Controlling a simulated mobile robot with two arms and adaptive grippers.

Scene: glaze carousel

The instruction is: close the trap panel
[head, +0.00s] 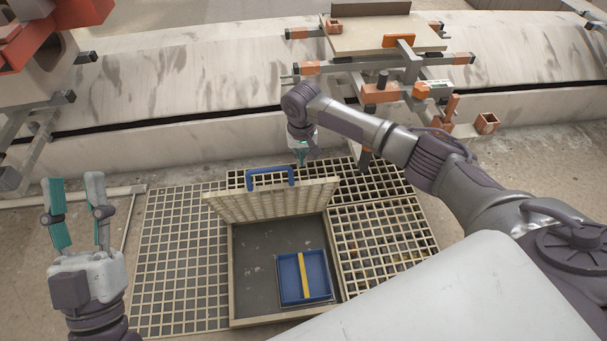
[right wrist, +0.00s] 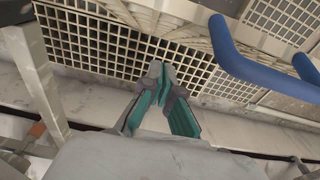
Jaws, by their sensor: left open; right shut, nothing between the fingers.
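The trap panel (head: 275,200) is a pale lattice panel with a blue handle (head: 271,178) on it. It stands tilted up at the back of a square floor opening, so the trap is open. The blue handle also shows at the upper right of the right wrist view (right wrist: 250,68). My right gripper (head: 302,158) is behind and above the panel, a little right of the handle; in its wrist view the fingers (right wrist: 160,85) are shut, empty and apart from the handle. My left gripper (head: 73,185) is open and empty at the left, away from the panel.
In the opening lies a blue tray (head: 317,289) with a yellow bar (head: 304,275). Floor grating (head: 180,260) lies left of it, more (head: 385,245) right. A metal stand (head: 400,95) with orange parts and a small terracotta pot (head: 487,122) are behind.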

